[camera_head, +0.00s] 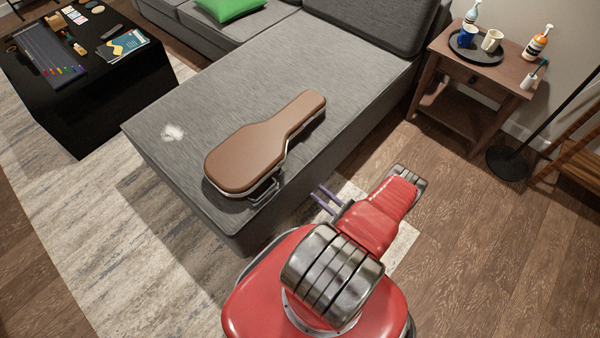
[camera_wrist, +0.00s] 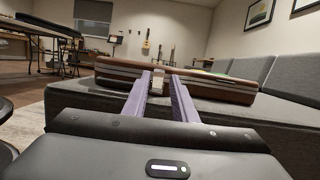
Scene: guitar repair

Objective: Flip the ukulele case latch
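The brown ukulele case (camera_head: 254,152) lies closed and flat on the grey sofa seat in the head view. In the wrist view the side of the case (camera_wrist: 218,88) spans the middle, with a pale seam. A small metal latch (camera_wrist: 158,82) shows on that seam, between the fingers in the picture. My gripper (camera_head: 321,197) is in front of the sofa, to the right of the handle. In the wrist view its two purple fingers (camera_wrist: 158,90) are apart, with nothing visibly held. They seem short of the case.
The grey sofa (camera_head: 185,110) has its front edge close to my gripper. A black table (camera_head: 95,95) with small items stands at the left. A wooden side table (camera_head: 470,90) with a tray, cups and bottles stands at the right. Floor between sofa and side table is clear.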

